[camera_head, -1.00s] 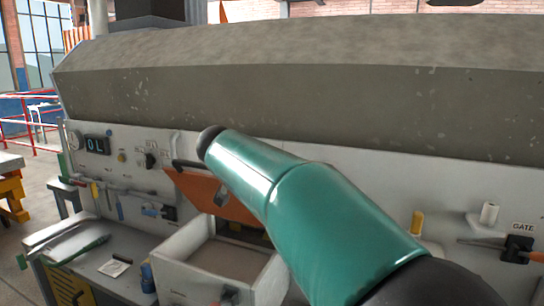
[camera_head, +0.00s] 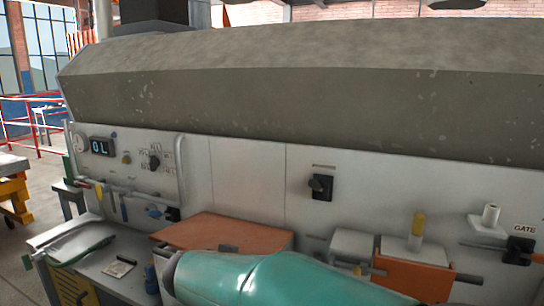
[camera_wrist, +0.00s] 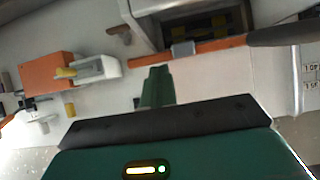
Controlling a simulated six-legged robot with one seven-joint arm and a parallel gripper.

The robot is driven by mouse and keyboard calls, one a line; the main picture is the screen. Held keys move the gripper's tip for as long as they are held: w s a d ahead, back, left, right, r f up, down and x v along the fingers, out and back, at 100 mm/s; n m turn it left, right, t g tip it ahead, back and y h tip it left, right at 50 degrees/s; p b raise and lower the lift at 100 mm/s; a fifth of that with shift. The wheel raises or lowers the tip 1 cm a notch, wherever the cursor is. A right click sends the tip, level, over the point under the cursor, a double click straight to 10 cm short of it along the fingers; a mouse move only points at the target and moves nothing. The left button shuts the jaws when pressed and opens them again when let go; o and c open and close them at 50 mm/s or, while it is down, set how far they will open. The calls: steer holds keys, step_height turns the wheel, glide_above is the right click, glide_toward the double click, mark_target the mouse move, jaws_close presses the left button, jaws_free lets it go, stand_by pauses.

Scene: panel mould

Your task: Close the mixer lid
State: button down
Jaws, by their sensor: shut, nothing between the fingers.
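The mixer's orange lid (camera_head: 215,230) lies much lower in the head view, and my teal arm covers most of the box under it. A small grey tab (camera_head: 228,248) shows at its front edge. In the wrist view the lid is an orange strip (camera_wrist: 215,47) with a grey tab (camera_wrist: 183,48). The mixer box (camera_wrist: 143,8) shows a dark interior beside the strip, so the lid appears not fully down. My gripper (camera_wrist: 157,72) is shut and empty, its green fingers pointing towards the strip. Touching cannot be told. The head view hides the fingertips.
An orange box with a yellow handle (camera_head: 418,228) and a white box (camera_head: 352,245) stand right of the mixer. A black rotary switch (camera_head: 320,187) is on the panel. A thick grey slab (camera_head: 290,110) overhangs above. A bench (camera_head: 105,275) stands at left.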

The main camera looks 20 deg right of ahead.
steer(key=shift+s+a+f, duration=0.15)
steer(key=shift+f, duration=0.8)
steer(key=shift+s+a+f, duration=0.15)
steer(key=shift+f, duration=0.8)
steer(key=shift+r, duration=0.1)
